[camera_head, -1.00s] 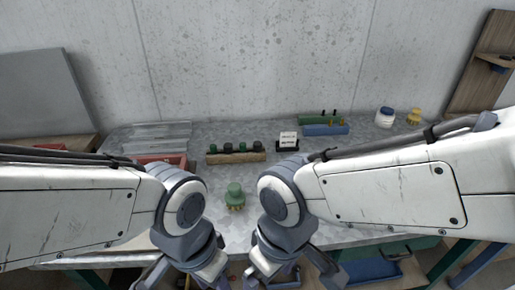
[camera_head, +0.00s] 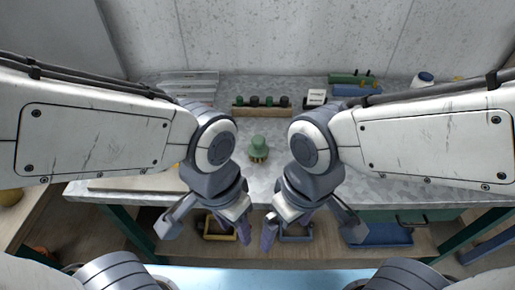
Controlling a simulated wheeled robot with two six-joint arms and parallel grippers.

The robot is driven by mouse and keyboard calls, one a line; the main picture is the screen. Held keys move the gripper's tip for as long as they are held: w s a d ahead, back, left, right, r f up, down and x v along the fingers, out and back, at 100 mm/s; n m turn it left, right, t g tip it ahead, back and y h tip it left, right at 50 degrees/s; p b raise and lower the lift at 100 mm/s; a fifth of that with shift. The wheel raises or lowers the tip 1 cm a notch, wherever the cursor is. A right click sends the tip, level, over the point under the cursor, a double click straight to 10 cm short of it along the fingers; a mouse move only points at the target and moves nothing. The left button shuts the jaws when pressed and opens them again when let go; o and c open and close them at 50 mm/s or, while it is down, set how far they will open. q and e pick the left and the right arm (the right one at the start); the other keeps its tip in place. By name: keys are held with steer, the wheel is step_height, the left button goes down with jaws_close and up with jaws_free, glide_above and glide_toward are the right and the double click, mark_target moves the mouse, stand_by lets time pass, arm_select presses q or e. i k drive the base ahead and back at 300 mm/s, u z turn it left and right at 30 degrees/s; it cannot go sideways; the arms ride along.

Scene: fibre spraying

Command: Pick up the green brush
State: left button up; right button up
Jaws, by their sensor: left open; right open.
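The green brush (camera_head: 258,147) has a round green top and a yellowish lower edge. It stands upright on the grey metal tabletop (camera_head: 262,185), in the gap between my two arms. My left gripper (camera_head: 205,228) is open and empty, pointing down in front of the table's front edge, below and left of the brush in the picture. My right gripper (camera_head: 310,230) is open and empty, below and right of the brush. Neither gripper touches the brush.
A wooden block with several dark-topped pieces (camera_head: 262,111) stands behind the brush, with a small white sign (camera_head: 316,96) beside it. Blue and green holders (camera_head: 354,88) and a white jar (camera_head: 422,80) are at the back right.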

mark_target(258, 149)
steer(key=u, duration=0.05)
steer(key=k, duration=0.6)
steer(key=z, duration=0.65)
steer(key=i, duration=1)
steer(key=u, duration=0.2)
